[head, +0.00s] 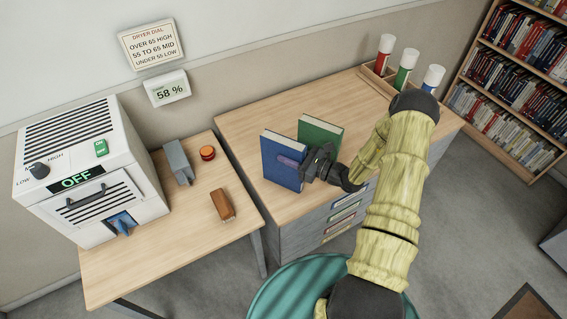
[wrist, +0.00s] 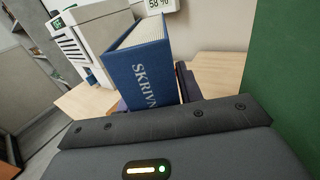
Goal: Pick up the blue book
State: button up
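The blue book (head: 279,167) stands upright on the desk, left of the green book (head: 322,133). In the wrist view the blue book (wrist: 150,72) shows its lettered spine. My gripper (head: 303,165) is at the blue book's spine side. A purplish finger pad shows against or just in front of its left cover. Another finger shows right of the spine in the wrist view, on the green book's side, so the fingers are on both sides of the blue book. Whether they press on it I cannot tell. The gripper's body hides the spine's lower end.
The green book (wrist: 290,70) is close on the right in the wrist view. A rack (head: 378,84) with red, green and white-blue cylinders stands behind. Left is a table (head: 165,262) with a white dryer (head: 85,160), a grey block, a red button and a brown object.

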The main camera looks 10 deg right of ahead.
grip_shut()
jog(key=shift+w+r, duration=0.1)
dwell(1.0)
